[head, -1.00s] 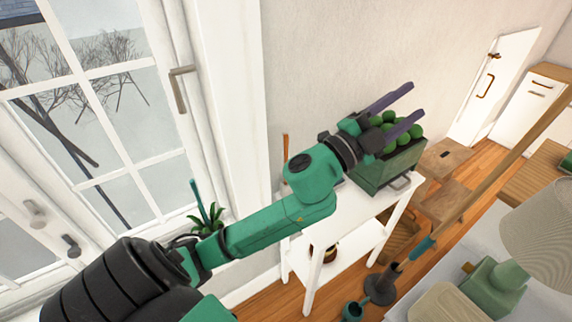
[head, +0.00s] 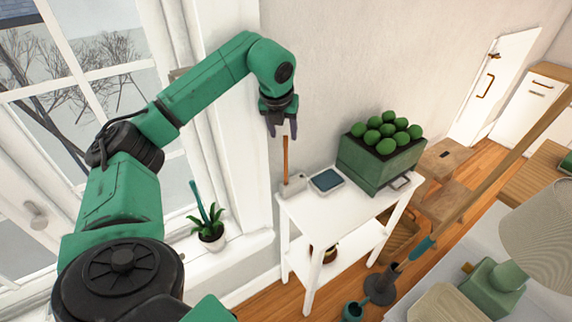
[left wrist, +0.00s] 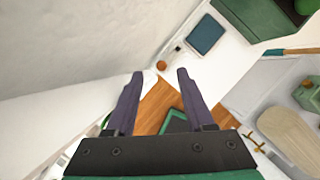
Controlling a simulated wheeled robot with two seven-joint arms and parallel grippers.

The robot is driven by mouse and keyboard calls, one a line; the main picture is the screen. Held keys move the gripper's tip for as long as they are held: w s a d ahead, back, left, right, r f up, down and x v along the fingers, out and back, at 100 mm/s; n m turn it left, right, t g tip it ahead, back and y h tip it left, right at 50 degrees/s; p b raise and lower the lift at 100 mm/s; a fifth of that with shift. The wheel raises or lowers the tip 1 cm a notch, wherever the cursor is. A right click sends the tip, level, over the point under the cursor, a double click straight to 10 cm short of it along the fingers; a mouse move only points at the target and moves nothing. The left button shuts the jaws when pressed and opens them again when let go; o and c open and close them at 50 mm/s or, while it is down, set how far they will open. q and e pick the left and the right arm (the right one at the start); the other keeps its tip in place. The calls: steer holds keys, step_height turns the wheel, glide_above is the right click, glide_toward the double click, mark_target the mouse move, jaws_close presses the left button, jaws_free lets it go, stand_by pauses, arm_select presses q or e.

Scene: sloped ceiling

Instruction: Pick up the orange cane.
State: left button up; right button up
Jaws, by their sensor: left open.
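The orange cane (head: 285,160) is a thin upright stick at the left end of the white table (head: 330,212), against the wall side. My left gripper (head: 282,131) hangs fingers down above it, open, with its purple fingertips about level with the cane's visible top in the head view. In the left wrist view a small round orange-brown end (left wrist: 162,65), which looks like the cane's top, shows just past and between the open fingertips (left wrist: 160,74). The jaws hold nothing. Whether the cane's top is between the fingers in depth I cannot tell. My right gripper is not in view.
A small pale block (head: 294,185) stands beside the cane's foot. A blue-topped tray (head: 327,181) and a green crate (head: 376,168) of green balls share the tabletop. A potted plant (head: 210,232) stands on the windowsill at left. A long brown pole (head: 490,184) rises at right.

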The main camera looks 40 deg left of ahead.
mark_target(285, 141)
arm_select(q)
steer(key=p+x, duration=0.1)
steer(key=x, duration=0.5)
steer(key=shift+w+d+f, duration=0.1)
steer(key=shift+f, duration=0.05)
jaws_close()
stand_by(1.1)
